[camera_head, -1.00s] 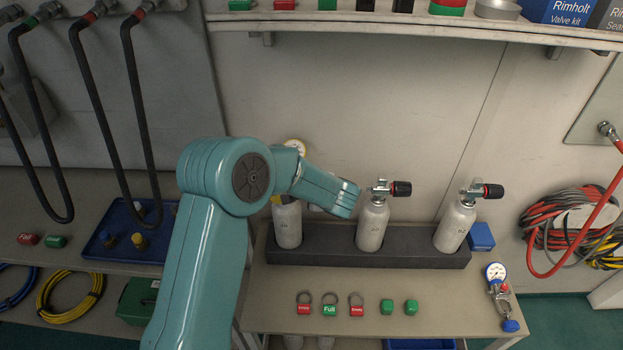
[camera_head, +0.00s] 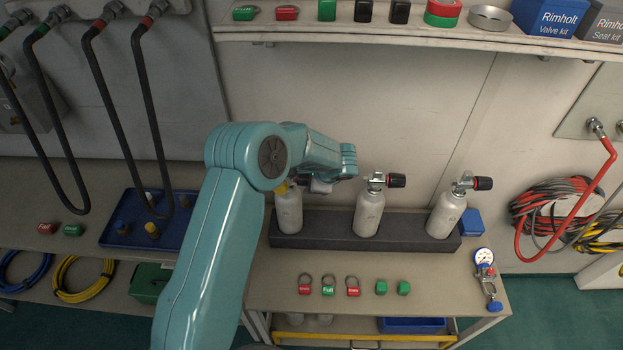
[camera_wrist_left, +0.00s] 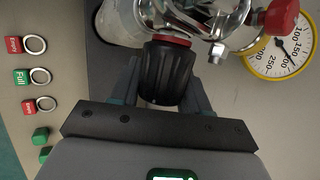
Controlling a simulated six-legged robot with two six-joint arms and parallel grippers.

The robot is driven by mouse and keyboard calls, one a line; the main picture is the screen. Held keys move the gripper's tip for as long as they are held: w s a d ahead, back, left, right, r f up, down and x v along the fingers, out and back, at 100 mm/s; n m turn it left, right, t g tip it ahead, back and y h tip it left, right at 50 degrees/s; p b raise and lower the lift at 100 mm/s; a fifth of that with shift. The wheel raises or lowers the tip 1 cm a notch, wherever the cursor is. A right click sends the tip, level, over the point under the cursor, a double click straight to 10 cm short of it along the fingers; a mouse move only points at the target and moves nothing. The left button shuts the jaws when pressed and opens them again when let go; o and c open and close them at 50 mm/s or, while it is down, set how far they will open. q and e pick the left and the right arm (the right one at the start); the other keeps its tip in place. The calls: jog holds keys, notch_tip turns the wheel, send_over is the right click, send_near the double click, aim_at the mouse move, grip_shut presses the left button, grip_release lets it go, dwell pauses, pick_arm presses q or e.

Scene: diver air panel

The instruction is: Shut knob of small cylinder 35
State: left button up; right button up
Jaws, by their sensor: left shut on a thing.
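Three small grey cylinders stand in a dark rack (camera_head: 330,243): the left one (camera_head: 289,211), the middle one (camera_head: 368,215) and the right one (camera_head: 446,213). Their numbers are too small to read. My left gripper (camera_wrist_left: 165,92) is at the valve of the left cylinder, shut on its black ribbed knob (camera_wrist_left: 166,70) with a red collar, one finger on each side. In the head view my left arm hides most of this valve. The middle knob (camera_head: 396,180) and right knob (camera_head: 483,183) point right, untouched. My right gripper is out of view.
A yellow-rimmed gauge (camera_wrist_left: 280,52) and a red knob (camera_wrist_left: 277,17) sit close to the gripper. Key tags (camera_head: 328,289) and green caps (camera_head: 381,288) lie on the bench in front of the rack. A shelf (camera_head: 400,29) runs above.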

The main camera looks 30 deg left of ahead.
pick_arm(q)
jog(key=o, duration=1)
jog(key=shift+f, duration=0.1)
jog(key=b+v, duration=0.3)
jog(key=v, duration=1.3)
jog(key=shift+r, duration=0.25)
jog(key=shift+f, duration=0.1)
